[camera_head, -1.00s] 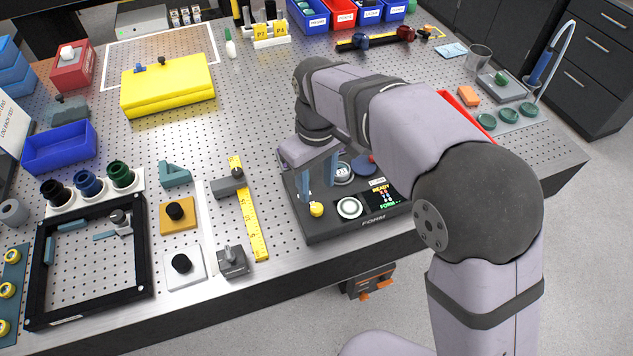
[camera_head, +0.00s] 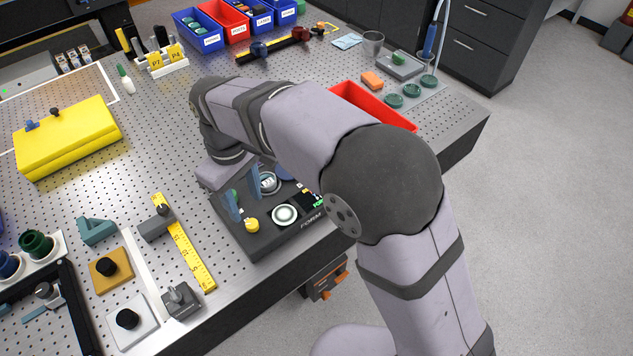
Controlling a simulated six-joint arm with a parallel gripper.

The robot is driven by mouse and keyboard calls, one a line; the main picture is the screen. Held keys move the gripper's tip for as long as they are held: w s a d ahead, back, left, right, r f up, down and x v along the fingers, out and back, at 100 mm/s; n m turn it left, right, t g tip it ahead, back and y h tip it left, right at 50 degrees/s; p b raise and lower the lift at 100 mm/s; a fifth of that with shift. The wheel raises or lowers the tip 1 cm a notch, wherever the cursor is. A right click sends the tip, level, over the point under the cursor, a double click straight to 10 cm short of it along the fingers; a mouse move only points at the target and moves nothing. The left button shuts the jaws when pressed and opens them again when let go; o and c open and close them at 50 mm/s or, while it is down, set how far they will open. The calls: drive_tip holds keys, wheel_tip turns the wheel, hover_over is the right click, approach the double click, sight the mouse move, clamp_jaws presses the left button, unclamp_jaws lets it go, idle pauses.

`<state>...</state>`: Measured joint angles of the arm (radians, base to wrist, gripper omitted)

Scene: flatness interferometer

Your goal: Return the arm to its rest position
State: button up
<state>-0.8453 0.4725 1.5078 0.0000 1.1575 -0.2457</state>
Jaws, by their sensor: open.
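My gripper (camera_head: 243,196) is above the left part of the dark interferometer unit (camera_head: 262,240), with its two blue fingers pointing down and apart. Nothing shows between the fingers. A yellow knob (camera_head: 251,225) and a round pale disc (camera_head: 285,214) sit on the unit's top, close to the fingers. A small screen with green text is partly hidden behind my arm. My arm reaches in from the lower right and bends down at the wrist. Whether the fingertips touch the unit cannot be told.
A yellow case (camera_head: 68,137) lies at the left. A yellow ruler (camera_head: 188,248) and a grey clamp block (camera_head: 182,300) lie left of the unit. A red tray (camera_head: 372,106) is behind my arm. Coloured bins (camera_head: 237,24) stand at the back. The floor to the right is clear.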

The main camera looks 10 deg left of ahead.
drive_tip(key=w+d+m, duration=0.3)
drive_tip(key=d, duration=0.8)
drive_tip(key=s+d+f+m, duration=0.2)
drive_tip(key=s+d+m, duration=0.1)
drive_tip(key=d, duration=0.4)
drive_tip(key=s+d+f+m, duration=0.2)
drive_tip(key=s+d+m, duration=0.1)
drive_tip(key=d, duration=0.5)
drive_tip(key=s+d+f+m, duration=0.2)
drive_tip(key=s+d, duration=0.3)
drive_tip(key=d, duration=0.3)
drive_tip(key=shift+s+d+f+m, duration=0.2)
drive_tip(key=shift+s+f+m, duration=0.1)
drive_tip(key=shift+m, duration=0.4)
idle(0.6)
